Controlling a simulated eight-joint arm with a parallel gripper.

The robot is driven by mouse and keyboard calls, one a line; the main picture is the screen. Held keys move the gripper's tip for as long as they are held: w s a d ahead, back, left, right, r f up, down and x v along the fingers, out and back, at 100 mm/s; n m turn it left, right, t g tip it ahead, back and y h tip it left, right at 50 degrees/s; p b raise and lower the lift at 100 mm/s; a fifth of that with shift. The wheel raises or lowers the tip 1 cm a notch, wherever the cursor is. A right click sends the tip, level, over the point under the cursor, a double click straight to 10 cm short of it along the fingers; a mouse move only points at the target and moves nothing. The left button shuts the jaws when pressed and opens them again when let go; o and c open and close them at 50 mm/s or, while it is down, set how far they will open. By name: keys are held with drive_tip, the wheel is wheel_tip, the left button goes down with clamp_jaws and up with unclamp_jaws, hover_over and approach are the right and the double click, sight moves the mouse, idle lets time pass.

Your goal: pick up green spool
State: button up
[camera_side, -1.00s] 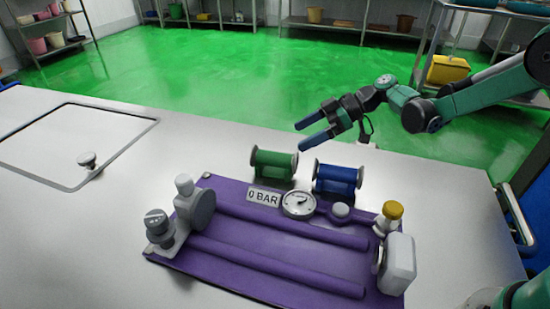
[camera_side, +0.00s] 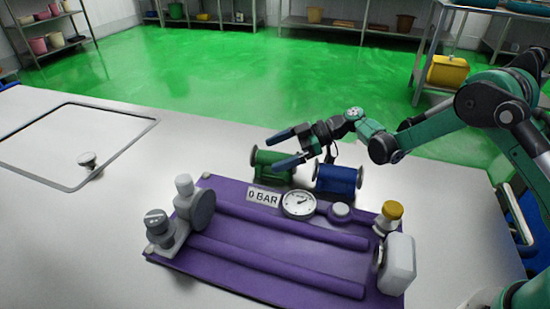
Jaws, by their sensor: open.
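The green spool (camera_side: 268,171) lies on its side on the steel table, just behind the purple board. My gripper (camera_side: 280,150) is open, with its two blue fingers pointing left. The fingers are at the green spool in the picture, one crossing in front of its upper right part and hiding its right end. I cannot tell whether they touch it. The blue spool (camera_side: 338,178) lies to the right of the green one, below my wrist in the picture.
The purple board (camera_side: 235,264) carries a gauge (camera_side: 298,204), a "0 BAR" label (camera_side: 263,195), grey fittings (camera_side: 182,219), a yellow-capped fitting (camera_side: 391,211) and a white block (camera_side: 398,264). A framed panel with a knob (camera_side: 87,160) is at left. The table between panel and spools is clear.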

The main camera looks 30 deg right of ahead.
clamp_jaws()
idle(0.3)
